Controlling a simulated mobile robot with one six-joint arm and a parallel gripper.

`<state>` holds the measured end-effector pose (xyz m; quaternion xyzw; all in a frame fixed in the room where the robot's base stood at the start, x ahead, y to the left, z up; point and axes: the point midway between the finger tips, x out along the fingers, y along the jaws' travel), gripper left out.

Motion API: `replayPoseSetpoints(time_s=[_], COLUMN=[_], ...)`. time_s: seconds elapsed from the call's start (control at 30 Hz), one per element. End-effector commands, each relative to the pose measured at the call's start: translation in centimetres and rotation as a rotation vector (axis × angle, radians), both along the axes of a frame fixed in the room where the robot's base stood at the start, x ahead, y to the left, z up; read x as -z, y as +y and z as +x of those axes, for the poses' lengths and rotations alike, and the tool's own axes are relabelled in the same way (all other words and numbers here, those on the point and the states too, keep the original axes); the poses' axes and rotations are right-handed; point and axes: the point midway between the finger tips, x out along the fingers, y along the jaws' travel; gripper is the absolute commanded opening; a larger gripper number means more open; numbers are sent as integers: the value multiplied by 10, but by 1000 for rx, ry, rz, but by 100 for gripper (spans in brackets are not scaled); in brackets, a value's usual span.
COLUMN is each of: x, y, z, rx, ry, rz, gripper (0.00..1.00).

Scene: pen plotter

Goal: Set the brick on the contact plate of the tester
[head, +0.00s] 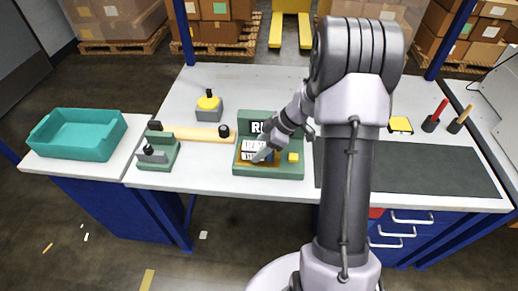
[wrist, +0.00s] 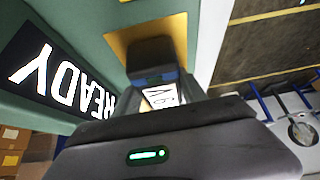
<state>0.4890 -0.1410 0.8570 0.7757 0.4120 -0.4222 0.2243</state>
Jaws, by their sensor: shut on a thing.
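The tester (head: 283,170) is a green unit on the table with a dark display reading READY in the wrist view (wrist: 58,80). My gripper (head: 263,152) is over the plate, shut on the brick (head: 251,146), which shows white lettered labels in the head view. I cannot tell whether the brick touches the plate.
A yellow block (head: 293,157) is at the tester's right. A small green fixture (head: 157,155), a wooden bar (head: 195,134) and a yellow-topped device (head: 209,106) stand to the left. A teal tray (head: 74,134) is farther left. A dark mat (head: 440,165) lies at right.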

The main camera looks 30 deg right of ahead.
Motion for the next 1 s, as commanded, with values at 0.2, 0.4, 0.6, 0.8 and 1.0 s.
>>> replayPoseSetpoints(time_s=[0.2,0.4,0.6,0.8,1.0], x=[2,2,-14,-65,-97], y=[0,0,-5,-32,-50], z=[0,0,-3,-20,-34], rx=[0,0,0,2,1], ry=[0,0,-1,-3,-1], rz=[0,0,-2,-2,-2], gripper=[71,71,71,71,71])
